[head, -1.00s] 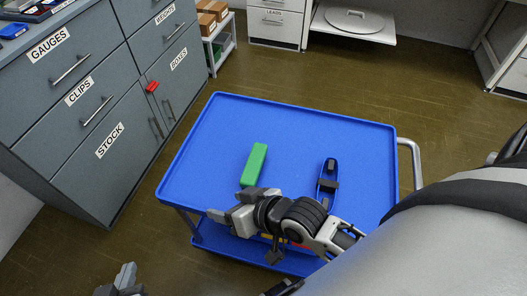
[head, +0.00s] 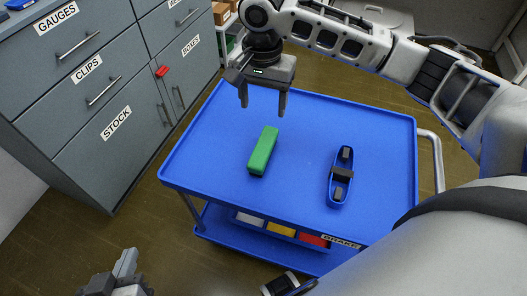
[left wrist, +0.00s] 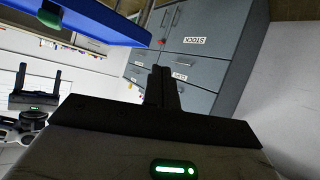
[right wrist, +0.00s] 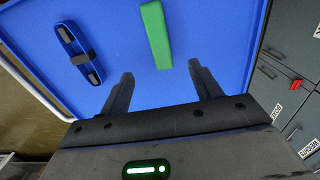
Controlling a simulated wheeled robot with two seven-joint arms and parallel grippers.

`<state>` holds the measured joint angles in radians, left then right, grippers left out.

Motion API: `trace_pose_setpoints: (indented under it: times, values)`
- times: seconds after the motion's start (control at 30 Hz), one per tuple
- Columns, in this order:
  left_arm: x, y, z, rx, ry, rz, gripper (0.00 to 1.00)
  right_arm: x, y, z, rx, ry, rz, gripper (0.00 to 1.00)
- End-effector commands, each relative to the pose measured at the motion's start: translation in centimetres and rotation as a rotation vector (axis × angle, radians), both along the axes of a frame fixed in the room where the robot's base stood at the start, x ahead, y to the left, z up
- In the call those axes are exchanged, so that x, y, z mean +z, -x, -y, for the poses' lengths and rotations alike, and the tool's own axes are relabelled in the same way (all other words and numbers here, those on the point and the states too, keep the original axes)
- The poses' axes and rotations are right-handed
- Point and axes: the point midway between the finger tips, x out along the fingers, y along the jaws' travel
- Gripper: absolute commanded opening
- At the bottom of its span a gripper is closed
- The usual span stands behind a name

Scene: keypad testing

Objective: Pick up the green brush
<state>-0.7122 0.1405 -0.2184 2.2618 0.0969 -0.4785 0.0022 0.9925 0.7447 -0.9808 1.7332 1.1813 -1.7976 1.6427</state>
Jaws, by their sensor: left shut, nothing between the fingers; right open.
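The green brush (head: 263,151) is a plain green block lying on the blue cart top (head: 300,120), left of its middle. It also shows in the right wrist view (right wrist: 156,34), ahead of the fingers. My right gripper (head: 264,112) is open and empty, pointing down above the far end of the green block, with a gap to it. In the right wrist view the fingers (right wrist: 160,85) stand apart and the block lies beyond them. My left gripper (head: 122,270) is shut and empty, low at the bottom left, off the cart. It also shows in the left wrist view (left wrist: 161,85).
A blue oval holder with dark parts (head: 341,177) lies right of the brush. Coloured bins (head: 280,229) sit on the lower shelf. A grey cabinet (head: 110,90) stands left, with a red item (head: 162,71) on its handle.

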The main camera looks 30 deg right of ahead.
Motion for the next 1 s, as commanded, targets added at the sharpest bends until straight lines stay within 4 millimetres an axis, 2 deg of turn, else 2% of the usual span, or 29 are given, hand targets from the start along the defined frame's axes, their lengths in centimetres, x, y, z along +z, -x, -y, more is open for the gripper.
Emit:
trace_pose_setpoints:
  times: [0.1, 0.33, 0.43, 0.63, 0.9, 1.0]
  values:
    - [-0.8, 0.1, 0.0, -0.001, -0.001, -0.001, 0.0, -2.9, 0.1, 0.0, 0.001, 0.001, -0.003, 0.64]
    - [-1.3, 0.2, 0.0, -0.002, -0.002, 0.008, 0.0, -7.6, 0.1, 0.0, 0.004, -0.001, 0.001, 0.64]
    - [-1.1, 0.2, 0.1, -0.004, -0.001, 0.015, 0.0, -8.9, 0.1, -0.1, 0.004, -0.002, 0.001, 0.64]
    - [-1.4, 0.4, 0.1, -0.007, -0.004, 0.012, 0.0, -10.1, 0.1, -0.1, 0.005, -0.002, 0.002, 0.64]
    - [-2.2, 0.4, 0.2, -0.012, -0.004, 0.016, 0.0, -14.0, 0.5, -0.1, 0.005, -0.001, 0.002, 0.64]
    - [-2.6, 0.5, 0.4, -0.018, -0.003, 0.005, 0.0, -14.6, 0.5, -0.1, 0.005, -0.001, 0.004, 0.64]
